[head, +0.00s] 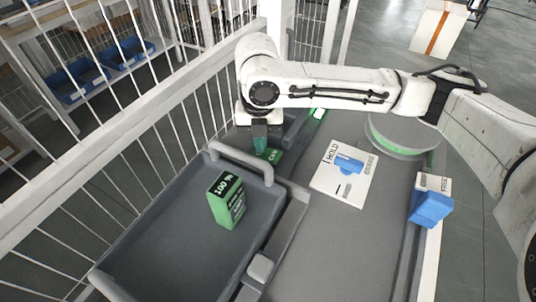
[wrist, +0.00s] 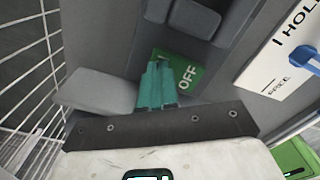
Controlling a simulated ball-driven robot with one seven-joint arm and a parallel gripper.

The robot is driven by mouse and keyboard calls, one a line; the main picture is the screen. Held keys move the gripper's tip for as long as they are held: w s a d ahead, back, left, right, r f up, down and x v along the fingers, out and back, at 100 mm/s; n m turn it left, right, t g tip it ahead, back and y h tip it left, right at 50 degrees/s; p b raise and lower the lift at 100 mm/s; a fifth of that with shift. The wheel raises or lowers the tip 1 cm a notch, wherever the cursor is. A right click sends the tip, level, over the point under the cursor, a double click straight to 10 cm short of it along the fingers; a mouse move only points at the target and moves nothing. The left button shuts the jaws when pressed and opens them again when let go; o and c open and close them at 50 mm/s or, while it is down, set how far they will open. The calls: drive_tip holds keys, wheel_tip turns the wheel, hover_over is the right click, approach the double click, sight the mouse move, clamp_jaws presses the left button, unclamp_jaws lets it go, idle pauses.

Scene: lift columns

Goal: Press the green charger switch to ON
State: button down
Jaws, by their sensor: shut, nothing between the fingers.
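My gripper (head: 261,145) points down at the far end of the grey tray, close to a small green plate (head: 273,155). In the wrist view my gripper's teal fingers (wrist: 157,72) are together and empty, and they overlap the left part of the green plate (wrist: 190,74). The plate reads "OFF" in white. Its other part is hidden behind the fingers, so I cannot tell whether they touch it. No separate moving part of the switch can be made out.
A green "100 %" box (head: 227,198) stands in the grey tray (head: 140,245). A white "HOLD" board (head: 328,187) with a blue handle lies to the right. A blue block (head: 431,208) sits farther right. A white wire fence (head: 110,165) runs along the left.

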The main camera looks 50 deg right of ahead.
wheel_tip(320, 180, up, 7)
drive_tip(key=p, duration=0.6)
idle(0.7)
